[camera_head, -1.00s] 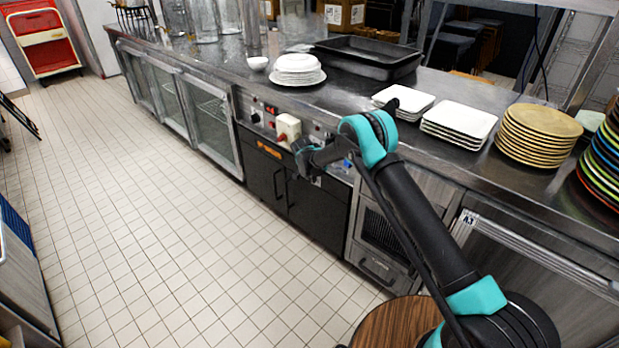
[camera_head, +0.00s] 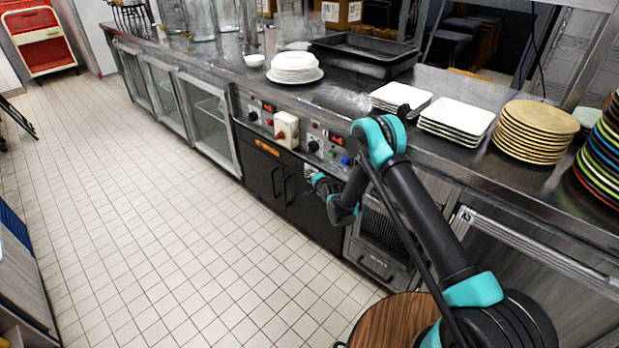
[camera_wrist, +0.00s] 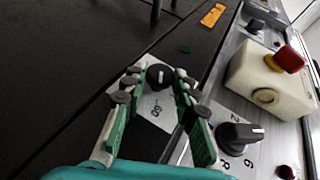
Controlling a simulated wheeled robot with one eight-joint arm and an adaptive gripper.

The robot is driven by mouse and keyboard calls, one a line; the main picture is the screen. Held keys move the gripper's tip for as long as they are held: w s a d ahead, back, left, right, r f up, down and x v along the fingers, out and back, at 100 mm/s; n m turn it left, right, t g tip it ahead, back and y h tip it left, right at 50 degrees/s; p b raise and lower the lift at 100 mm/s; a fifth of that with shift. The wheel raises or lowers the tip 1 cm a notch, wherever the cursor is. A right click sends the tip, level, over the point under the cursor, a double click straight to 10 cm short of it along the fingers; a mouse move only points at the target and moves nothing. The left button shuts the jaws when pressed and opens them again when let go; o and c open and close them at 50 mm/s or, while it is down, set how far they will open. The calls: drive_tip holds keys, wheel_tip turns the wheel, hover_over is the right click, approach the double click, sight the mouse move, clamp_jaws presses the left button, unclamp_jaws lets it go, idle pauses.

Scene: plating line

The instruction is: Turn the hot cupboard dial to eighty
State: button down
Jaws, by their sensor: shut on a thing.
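In the wrist view a small black dial (camera_wrist: 158,75) sits on a pale plate (camera_wrist: 156,108) on the dark cupboard front. The number 60 shows on the plate; its other marks are hidden or too small to read. My gripper (camera_wrist: 160,79) has its green fingers on either side of this dial and is shut on it. The dial's pointer setting cannot be read. In the head view my gripper (camera_head: 318,180) is at the upper right of the black cupboard (camera_head: 262,172), just below the control panel, and the dial is hidden there.
A larger black knob (camera_wrist: 236,138) with numbers is close to the right finger in the wrist view. A cream box with a red button (camera_wrist: 270,78) juts out beyond it. Plates (camera_head: 295,68) and a black tray (camera_head: 365,55) stand on the counter above. The tiled floor in front is clear.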

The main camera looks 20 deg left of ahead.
drive_tip(key=shift+f+t+y, duration=0.2)
drive_tip(key=shift+t+y, duration=0.2)
drive_tip(key=shift+y, duration=0.1)
drive_tip(key=shift+m, duration=0.3)
drive_tip(key=c, duration=1.2)
unclamp_jaws()
drive_tip(key=shift+r, duration=0.1)
wheel_tip(320, 180, up, 10)
drive_tip(key=shift+f, duration=0.1)
